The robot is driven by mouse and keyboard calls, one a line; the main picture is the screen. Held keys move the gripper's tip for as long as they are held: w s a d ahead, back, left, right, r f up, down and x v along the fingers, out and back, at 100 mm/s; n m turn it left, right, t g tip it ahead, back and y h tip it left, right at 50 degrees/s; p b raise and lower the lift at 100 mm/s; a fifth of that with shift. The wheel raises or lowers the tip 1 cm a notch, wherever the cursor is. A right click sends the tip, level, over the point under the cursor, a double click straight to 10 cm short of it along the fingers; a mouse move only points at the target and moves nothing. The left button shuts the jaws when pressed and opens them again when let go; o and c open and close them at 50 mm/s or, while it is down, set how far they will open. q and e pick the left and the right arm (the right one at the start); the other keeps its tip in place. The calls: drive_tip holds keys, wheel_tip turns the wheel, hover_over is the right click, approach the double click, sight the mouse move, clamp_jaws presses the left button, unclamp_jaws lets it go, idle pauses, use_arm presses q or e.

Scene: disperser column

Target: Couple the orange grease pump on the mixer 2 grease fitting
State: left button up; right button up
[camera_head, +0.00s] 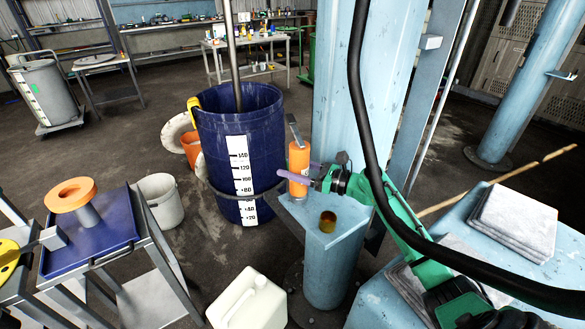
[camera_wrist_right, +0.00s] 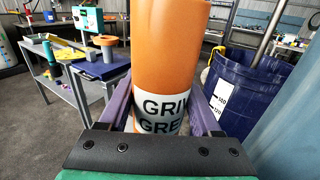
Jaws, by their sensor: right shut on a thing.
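The orange grease pump (camera_head: 299,158) stands upright in front of the light-blue column, with a dark grey part at its top. My right gripper (camera_head: 298,172) has its purple fingers closed around the pump. In the right wrist view the pump's orange body (camera_wrist_right: 170,45) fills the middle, between the fingers, with a white label starting "GRI" and "GRE". The pump's base is at the edge of a small light-blue shelf (camera_head: 322,238); I cannot tell whether it touches. I cannot make out the mixer 2 grease fitting. My left gripper is not in view.
A blue drum (camera_head: 215,160) with a white scale stands left of the pump. The light-blue column (camera_head: 350,90) rises behind it. A small brass-coloured cup (camera_head: 327,222) is on the shelf. A white canister (camera_head: 250,300) stands below. A black hose (camera_head: 360,110) crosses in front of my right arm.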

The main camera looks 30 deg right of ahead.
drive_tip(key=o, duration=1.5)
drive_tip(key=shift+c, duration=0.2)
drive_tip(key=shift+s+f, duration=0.1)
drive_tip(key=shift+f, duration=0.05)
drive_tip(key=shift+s+d+f, duration=0.1)
drive_tip(key=shift+s+d, duration=0.15)
drive_tip(key=b+v, duration=0.3)
drive_tip(key=v, duration=1)
drive_tip(key=shift+s+d+r+b, duration=0.2)
drive_tip(key=shift+s+r+b, duration=0.05)
drive_tip(key=shift+s+b, duration=0.05)
